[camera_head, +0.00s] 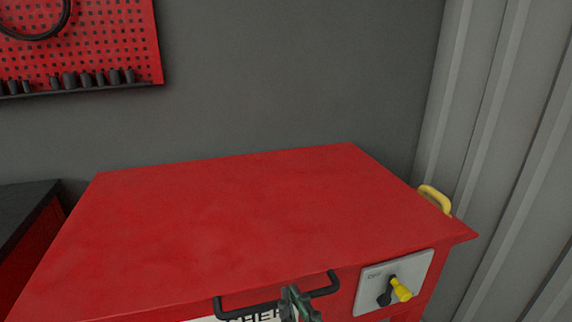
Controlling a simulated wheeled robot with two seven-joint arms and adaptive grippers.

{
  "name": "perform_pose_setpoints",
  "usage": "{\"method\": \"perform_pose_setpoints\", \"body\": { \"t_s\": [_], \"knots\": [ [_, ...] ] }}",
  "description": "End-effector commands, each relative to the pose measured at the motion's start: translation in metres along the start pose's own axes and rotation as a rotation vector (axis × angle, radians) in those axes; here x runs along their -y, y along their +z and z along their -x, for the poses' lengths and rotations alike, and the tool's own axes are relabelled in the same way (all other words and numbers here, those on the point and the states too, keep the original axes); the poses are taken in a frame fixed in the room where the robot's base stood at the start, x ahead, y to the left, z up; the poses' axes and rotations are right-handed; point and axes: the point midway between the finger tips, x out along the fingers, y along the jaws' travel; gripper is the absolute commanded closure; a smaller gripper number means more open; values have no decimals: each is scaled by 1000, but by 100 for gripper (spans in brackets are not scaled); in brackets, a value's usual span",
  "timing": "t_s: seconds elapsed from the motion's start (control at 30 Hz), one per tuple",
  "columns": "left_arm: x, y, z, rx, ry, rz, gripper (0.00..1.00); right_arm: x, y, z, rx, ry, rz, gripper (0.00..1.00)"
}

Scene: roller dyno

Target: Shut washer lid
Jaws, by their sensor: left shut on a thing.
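The washer is a red cabinet with a broad red lid (240,220) that fills the middle of the head view. The lid lies down over the cabinet, flat or nearly so; no open gap shows along its visible edges. A black bar handle (324,291) is at the lid's front edge. My left gripper (293,297) is at the bottom of the view, shut on the middle of this handle. The lower part of the gripper is cut off by the frame. My right gripper is not in view.
A grey panel with a yellow-and-black switch (401,289) is on the front right. A yellow handle (436,199) is at the right side. A dark-topped bench (22,212) stands at left, a red pegboard (90,45) above. A corrugated wall (500,130) is close at right.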

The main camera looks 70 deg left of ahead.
Motion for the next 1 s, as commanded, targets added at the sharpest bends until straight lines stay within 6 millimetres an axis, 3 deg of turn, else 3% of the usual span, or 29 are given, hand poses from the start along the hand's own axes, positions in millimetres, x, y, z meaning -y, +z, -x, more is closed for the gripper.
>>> {"method": "perform_pose_setpoints", "body": {
  "t_s": [0.03,0.17,0.37,0.53,0.8,1.0],
  "knots": [
    [-1,31,-10,95,-5,-7,100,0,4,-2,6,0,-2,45],
    [-1,28,-9,92,-5,-6,100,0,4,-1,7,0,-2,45],
    [3,-2,-5,56,-9,1,100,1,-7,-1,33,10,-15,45],
    [8,-46,3,0,-14,9,100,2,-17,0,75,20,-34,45],
    [6,-17,63,-4,-11,1,100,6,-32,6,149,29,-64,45],
    [5,-3,86,-3,-11,1,100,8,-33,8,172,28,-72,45]
  ]
}}
